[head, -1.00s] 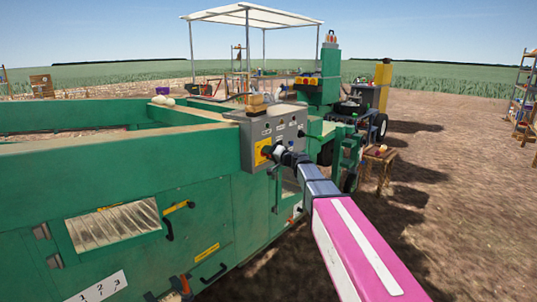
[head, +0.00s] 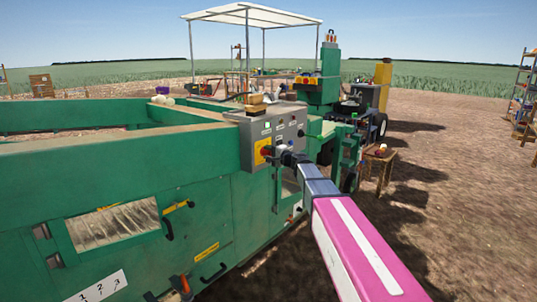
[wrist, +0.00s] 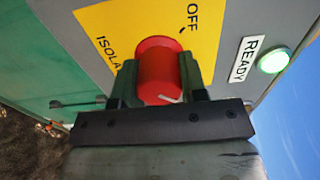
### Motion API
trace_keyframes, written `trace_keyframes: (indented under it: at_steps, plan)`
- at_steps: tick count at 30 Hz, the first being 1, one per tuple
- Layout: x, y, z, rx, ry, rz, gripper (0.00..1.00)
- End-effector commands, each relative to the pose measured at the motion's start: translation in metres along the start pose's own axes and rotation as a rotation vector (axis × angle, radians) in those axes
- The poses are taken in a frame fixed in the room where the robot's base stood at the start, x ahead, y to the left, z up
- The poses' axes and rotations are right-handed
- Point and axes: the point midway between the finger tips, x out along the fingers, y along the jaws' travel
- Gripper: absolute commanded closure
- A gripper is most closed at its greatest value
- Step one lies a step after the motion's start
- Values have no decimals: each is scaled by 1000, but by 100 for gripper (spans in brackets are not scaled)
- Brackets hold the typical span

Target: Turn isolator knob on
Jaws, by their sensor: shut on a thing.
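The isolator knob is red and round, on a yellow plate (wrist: 115,25) marked OFF and ISOLA, the rest of that word hidden. In the wrist view the knob (wrist: 158,52) sits between the two dark fingers of my gripper (wrist: 157,72), which is shut on it. A short white mark shows on the knob's near face, towards the lower right. In the head view my gripper (head: 279,153) reaches the yellow plate (head: 261,152) on the grey control box, and the knob there is small and partly covered. An ON label is not visible.
The grey control box (head: 285,122) carries several small controls and sits on the green machine (head: 200,190). A READY lamp (wrist: 274,60) beside the plate glows pale green. A wooden stool (head: 380,165) stands to the right, with open soil beyond.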

Motion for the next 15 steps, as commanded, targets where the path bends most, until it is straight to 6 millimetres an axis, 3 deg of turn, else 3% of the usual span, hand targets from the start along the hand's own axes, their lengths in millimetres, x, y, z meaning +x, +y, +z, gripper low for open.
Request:
trace_keyframes:
  at_steps: [13,14,15]
  plan:
    - [0,1,0,9,-1,2,85]
    - [0,1,0,9,-1,2,51]
    - [0,1,0,9,-1,2,38]
